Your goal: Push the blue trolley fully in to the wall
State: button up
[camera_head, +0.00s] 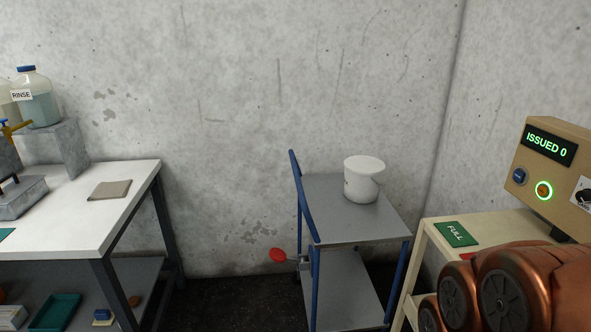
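The blue trolley (340,225) stands right of centre, with blue posts, a grey top and a grey lower shelf (345,290). Its blue handle bar (304,196) runs along its left side. A red knob (277,255) on a grey fitting sticks out from that side, below the top. A white bucket (364,180) stands on the trolley top near the back. The concrete wall (235,110) is behind the trolley; I cannot tell whether the two touch. The trolley's wheels are not visible. My gripper is not in view; only my copper-coloured arm shows at lower right.
A white bench (80,205) with a folded cloth (110,190) and rinse bottle (40,98) stands left. Dark floor (230,300) is clear between bench and trolley. A cream stand (480,236) with a green FULL sign and an "ISSUED 0" panel (550,165) is close right.

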aim_at(340, 296)
jog(key=u, duration=0.6)
jog(key=i, duration=0.85)
jog(key=u, duration=0.85)
